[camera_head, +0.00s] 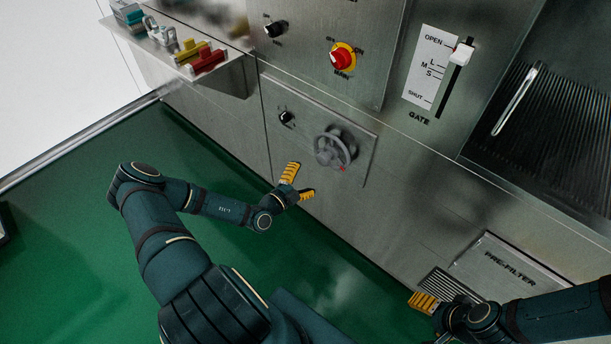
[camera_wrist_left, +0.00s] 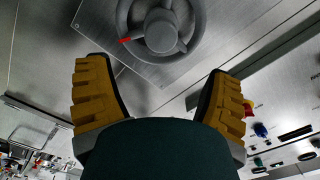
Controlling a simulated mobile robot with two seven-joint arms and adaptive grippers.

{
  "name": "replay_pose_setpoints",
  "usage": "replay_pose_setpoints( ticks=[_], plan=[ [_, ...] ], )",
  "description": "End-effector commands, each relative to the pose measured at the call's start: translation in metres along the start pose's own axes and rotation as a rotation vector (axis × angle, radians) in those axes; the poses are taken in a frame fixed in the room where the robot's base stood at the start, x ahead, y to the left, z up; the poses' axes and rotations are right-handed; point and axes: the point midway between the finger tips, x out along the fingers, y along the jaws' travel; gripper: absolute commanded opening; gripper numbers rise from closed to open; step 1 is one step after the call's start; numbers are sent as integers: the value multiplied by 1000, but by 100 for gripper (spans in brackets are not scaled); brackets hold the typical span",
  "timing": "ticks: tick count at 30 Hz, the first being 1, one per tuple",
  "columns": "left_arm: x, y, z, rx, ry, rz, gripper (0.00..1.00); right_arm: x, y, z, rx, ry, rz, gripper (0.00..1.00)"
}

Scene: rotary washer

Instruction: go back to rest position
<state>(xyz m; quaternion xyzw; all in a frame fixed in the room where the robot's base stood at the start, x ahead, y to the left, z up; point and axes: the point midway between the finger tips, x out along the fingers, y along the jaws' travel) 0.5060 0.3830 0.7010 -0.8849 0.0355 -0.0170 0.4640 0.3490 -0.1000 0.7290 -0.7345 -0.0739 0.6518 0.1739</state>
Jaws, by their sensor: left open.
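My left gripper (camera_head: 299,184) is open and empty, with yellow ribbed fingers apart. It is in front of the metal panel, a little left of and below the grey handwheel (camera_head: 336,149). In the left wrist view the handwheel (camera_wrist_left: 162,28) with its red mark shows ahead, beyond the open fingers (camera_wrist_left: 158,97), and nothing lies between them. My right gripper (camera_head: 424,302) is at the lower right, near the floor grille, partly hidden by its own wrist; its opening cannot be made out.
A shelf (camera_head: 190,62) with coloured fittings juts out at the upper left. The panel carries a red and yellow main switch (camera_head: 342,56), black knobs and a gate lever (camera_head: 462,52). A pre-filter cover (camera_head: 510,262) is at the lower right.

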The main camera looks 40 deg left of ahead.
Motion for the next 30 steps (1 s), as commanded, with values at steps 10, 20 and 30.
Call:
replay_pose_setpoints(
  ticks=[10,20,30],
  plan=[
    [0,0,0,0,0,0,81,0,0,0,0,0,0,71],
    [10,55,-97,316,336,231,81,0,0,0,0,0,0,71],
    [-95,168,-237,1342,1416,431,81,0,0,0,0,0,0,71]
  ],
)
